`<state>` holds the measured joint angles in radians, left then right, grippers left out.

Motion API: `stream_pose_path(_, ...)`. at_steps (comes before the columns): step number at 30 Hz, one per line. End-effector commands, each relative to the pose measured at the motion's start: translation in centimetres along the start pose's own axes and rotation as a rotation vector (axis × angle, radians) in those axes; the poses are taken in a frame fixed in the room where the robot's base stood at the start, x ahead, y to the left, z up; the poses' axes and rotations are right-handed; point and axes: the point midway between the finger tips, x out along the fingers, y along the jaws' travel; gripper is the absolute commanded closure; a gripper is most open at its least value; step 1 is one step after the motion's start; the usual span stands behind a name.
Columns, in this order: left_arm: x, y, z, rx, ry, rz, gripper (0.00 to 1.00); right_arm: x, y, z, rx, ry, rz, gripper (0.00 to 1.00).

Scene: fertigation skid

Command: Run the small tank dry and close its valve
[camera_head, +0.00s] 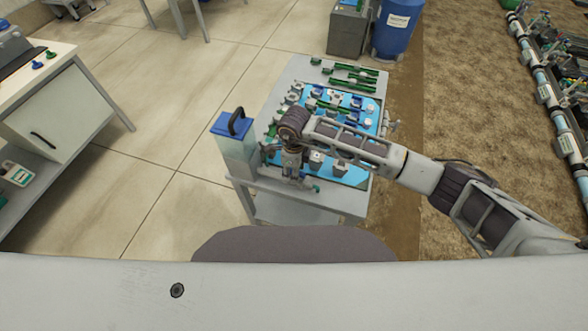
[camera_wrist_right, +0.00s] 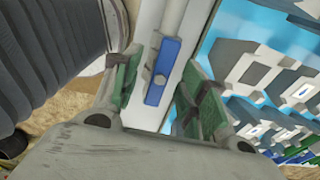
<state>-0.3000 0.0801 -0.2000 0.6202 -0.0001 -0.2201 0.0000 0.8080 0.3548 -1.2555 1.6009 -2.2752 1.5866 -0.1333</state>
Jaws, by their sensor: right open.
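The small tank (camera_head: 238,152) is a pale translucent box with a blue lid and dark handle, standing at the left corner of the skid table in the head view. My right gripper (camera_head: 293,178) points down at the table's near edge, just right of the tank. In the right wrist view my right gripper (camera_wrist_right: 155,92) is open, its green-padded fingers on either side of a blue lever (camera_wrist_right: 162,72) with a bolt in it, seemingly a valve handle. No contact with the lever is clear. The tank's liquid level cannot be read. My left gripper is out of view.
The skid table (camera_head: 275,208) carries a light-blue panel (camera_head: 355,176) with several grey fittings close to my right gripper. Green parts (camera_head: 352,85) lie at its far end. A blue barrel (camera_head: 394,30) stands behind.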

Motion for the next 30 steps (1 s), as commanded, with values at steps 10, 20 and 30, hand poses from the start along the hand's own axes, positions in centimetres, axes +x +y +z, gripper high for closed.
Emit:
stream_pose_path(10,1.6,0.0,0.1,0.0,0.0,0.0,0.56,1.8,0.0,0.0,0.0,0.0,-0.001,0.57)
stream_pose_path(20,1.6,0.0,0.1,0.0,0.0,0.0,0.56,1.8,0.0,0.0,0.0,0.0,-0.001,0.57)
stream_pose_path(30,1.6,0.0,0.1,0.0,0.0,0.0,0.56,1.8,0.0,0.0,0.0,0.0,-0.001,0.98)
